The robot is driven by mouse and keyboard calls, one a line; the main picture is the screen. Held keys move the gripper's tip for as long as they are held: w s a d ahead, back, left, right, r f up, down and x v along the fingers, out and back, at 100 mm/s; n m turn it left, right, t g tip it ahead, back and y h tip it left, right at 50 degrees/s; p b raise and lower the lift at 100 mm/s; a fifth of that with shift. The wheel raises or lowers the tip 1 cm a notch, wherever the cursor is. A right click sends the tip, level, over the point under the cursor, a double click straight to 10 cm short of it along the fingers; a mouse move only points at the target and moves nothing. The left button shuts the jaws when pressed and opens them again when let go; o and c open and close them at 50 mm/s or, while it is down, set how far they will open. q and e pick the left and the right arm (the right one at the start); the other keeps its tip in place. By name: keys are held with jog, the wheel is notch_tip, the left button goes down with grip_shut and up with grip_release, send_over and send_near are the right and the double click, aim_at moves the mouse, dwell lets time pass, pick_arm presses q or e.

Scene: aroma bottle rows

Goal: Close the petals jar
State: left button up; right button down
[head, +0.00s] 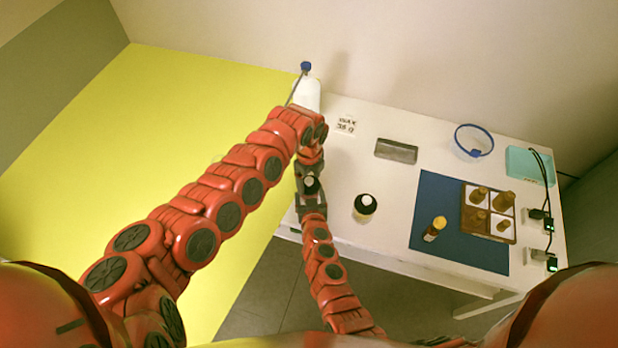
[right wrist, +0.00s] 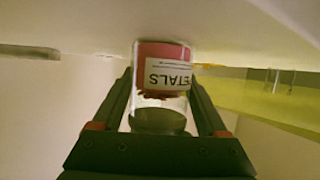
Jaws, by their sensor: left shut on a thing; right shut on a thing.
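The petals jar (right wrist: 160,88) stands between the fingers of my right gripper (right wrist: 160,110) in the right wrist view. The right gripper (head: 311,203) is shut on the jar at the table's left end in the head view. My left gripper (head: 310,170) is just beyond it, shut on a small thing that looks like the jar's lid. The arms largely hide the lid, and I cannot tell whether it touches the rim.
A dark-capped bottle (head: 365,205) stands right of the grippers on the white table (head: 385,235). A blue mat (head: 430,195) holds an amber bottle (head: 435,228) and a wooden tray (head: 468,222). A grey box (head: 396,150) and white bottle (head: 308,95) stand behind.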

pick_arm(q)
jog(key=shift+f, duration=0.25)
jog(key=o, duration=1.3)
jog(key=r, duration=1)
jog(key=shift+w+d+r, duration=0.1)
jog(key=shift+d+r, duration=0.05)
jog(key=shift+d, duration=0.2)
jog(key=shift+a+r, duration=0.35)
jog(key=shift+r, duration=0.4)
pick_arm(e)
grip_release()
